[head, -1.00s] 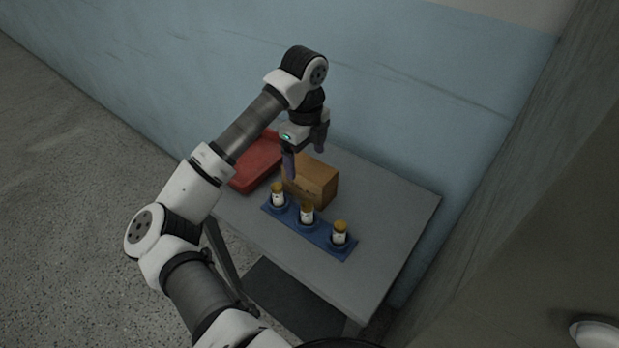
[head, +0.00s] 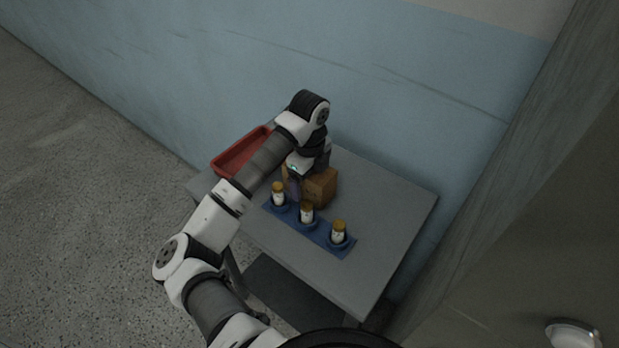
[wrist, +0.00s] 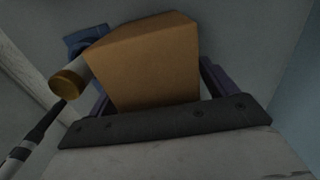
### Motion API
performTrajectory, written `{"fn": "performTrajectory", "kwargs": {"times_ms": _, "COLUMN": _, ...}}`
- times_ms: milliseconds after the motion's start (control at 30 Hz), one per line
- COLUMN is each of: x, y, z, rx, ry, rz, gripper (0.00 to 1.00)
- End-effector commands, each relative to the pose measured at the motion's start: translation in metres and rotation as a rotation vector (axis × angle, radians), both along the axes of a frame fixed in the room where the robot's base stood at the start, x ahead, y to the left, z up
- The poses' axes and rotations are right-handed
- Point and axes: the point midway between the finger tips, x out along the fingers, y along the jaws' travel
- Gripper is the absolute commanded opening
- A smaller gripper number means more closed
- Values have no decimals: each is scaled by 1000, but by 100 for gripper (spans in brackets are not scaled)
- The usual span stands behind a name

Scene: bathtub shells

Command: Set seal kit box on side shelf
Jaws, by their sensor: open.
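The seal kit box, a brown cardboard box (head: 321,188), stands on the grey table behind the row of bottles. It also fills the middle of the wrist view (wrist: 155,65). My gripper (head: 308,186) is lowered over the left part of the box and is open. In the wrist view my gripper's dark fingers (wrist: 158,95) show on both sides of the box, with the box between them. Whether they touch it cannot be told. The side shelf cannot be clearly picked out, though a dark lower surface (head: 283,292) shows under the table.
A blue rack (head: 320,233) with three yellow-capped white bottles (head: 306,213) stands just in front of the box. A red tray (head: 238,153) lies at the table's left. The grey table's right part (head: 385,215) is clear. A blue wall (head: 400,90) is behind.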

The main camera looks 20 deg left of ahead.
Motion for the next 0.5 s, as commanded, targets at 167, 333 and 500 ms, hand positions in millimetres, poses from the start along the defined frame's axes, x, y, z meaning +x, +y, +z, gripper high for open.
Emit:
{"fn": "performTrajectory", "kwargs": {"times_ms": 167, "x": 0, "y": 0, "z": 0, "rx": 0, "ry": 0, "rz": 0, "gripper": 66}}
{"fn": "performTrajectory", "kwargs": {"times_ms": 333, "x": 0, "y": 0, "z": 0, "rx": 0, "ry": 0, "rz": 0, "gripper": 44}}
{"fn": "performTrajectory", "kwargs": {"times_ms": 500, "x": 0, "y": 0, "z": 1, "rx": 0, "ry": -1, "rz": 1, "gripper": 22}}
